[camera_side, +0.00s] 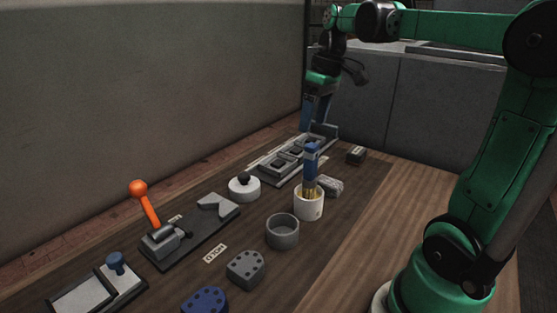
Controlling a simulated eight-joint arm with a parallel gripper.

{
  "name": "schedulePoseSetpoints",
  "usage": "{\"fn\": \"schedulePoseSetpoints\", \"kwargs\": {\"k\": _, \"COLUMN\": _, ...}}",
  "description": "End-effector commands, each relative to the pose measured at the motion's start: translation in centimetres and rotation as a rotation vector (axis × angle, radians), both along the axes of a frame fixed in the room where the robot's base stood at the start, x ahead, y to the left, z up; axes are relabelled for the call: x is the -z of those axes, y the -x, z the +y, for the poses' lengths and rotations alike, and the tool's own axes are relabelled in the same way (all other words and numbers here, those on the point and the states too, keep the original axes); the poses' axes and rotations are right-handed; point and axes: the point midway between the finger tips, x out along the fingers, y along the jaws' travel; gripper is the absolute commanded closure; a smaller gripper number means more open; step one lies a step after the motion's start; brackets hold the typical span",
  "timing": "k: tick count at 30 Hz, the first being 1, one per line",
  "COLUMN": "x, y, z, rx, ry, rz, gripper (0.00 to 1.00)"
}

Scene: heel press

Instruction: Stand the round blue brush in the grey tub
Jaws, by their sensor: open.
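A blue-handled brush (311,158) with yellowish bristles stands upright, handle up, in a white cup (309,207). Its lower end is hidden inside the cup. The grey tub (282,236) is a short, open round pot just in front and to the left of the cup, and it looks empty. My gripper (317,127) points down, open, and appears just above the top of the brush handle in the picture. Its fingers are small and dark, and I cannot tell the exact gap or depth between them and the handle.
Behind the cup lie a grey block (331,186) and a small dark block (356,155). Bare wood lies right.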

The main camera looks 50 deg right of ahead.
Motion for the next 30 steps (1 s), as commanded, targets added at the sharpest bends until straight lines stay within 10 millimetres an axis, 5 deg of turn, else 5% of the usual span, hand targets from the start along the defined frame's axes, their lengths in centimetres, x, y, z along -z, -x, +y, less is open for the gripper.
{"fn": "schedulePoseSetpoints", "kwargs": {"k": 4, "x": -0.4, "y": -0.7, "z": -0.6, "rx": 0.039, "ry": 0.108, "rz": 0.159, "gripper": 0.26}}
{"fn": "schedulePoseSetpoints", "kwargs": {"k": 10, "x": 3.1, "y": -0.5, "z": -0.7, "rx": 0.042, "ry": 0.101, "rz": 0.149, "gripper": 0.26}}
{"fn": "schedulePoseSetpoints", "kwargs": {"k": 30, "x": 9.7, "y": -0.5, "z": -0.7, "rx": 0.04, "ry": 0.1, "rz": 0.144, "gripper": 0.26}}
